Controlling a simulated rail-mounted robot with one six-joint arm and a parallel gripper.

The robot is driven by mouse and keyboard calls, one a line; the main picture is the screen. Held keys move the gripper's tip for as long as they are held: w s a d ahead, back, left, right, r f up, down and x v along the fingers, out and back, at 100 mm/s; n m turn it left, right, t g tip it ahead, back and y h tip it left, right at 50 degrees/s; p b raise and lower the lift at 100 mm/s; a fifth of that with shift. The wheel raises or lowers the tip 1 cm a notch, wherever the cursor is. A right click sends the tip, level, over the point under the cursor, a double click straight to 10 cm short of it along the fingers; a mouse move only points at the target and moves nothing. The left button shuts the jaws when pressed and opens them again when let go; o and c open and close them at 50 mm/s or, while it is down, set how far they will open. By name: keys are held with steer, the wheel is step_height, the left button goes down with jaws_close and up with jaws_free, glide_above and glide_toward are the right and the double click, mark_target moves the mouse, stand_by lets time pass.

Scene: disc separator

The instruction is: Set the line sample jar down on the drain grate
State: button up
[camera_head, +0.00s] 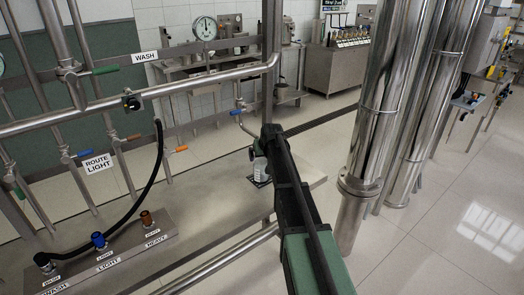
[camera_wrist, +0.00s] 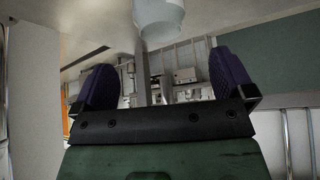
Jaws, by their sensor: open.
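The line sample jar (camera_head: 260,170) is a small pale vessel, partly hidden behind the far end of my arm in the head view. It stands low over a small dark patch on the steel bench, which looks like the drain grate (camera_head: 262,184); most of it is hidden, and full contact is hard to tell. In the wrist view a pale bluish round vessel (camera_wrist: 158,16), likely the jar, is cut off by the top edge. My gripper (camera_wrist: 161,62) has its two purple fingers wide apart with nothing between them. The vessel lies beyond the fingertips, roughly centred between them.
A steel bench (camera_head: 190,185) carries hose ports labelled wash, light and heavy (camera_head: 98,241). A black hose (camera_head: 150,185) curves up from it. Pipes with coloured valve handles stand at left. Tall steel columns (camera_head: 375,110) stand right of my arm. Floor at right is clear.

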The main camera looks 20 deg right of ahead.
steer(key=s+a+g, duration=0.2)
steer(key=s+a, duration=0.6)
steer(key=s, duration=0.3)
steer(key=s+a+n+g, duration=0.1)
steer(key=s+a+g, duration=0.1)
steer(key=s+a, duration=0.5)
steer(key=s+a+n+g+y, duration=0.1)
steer(key=s+a, duration=0.7)
steer(key=s, duration=0.8)
steer(key=shift+s+a+f+g+p, duration=0.3)
steer(key=shift+g, duration=0.4)
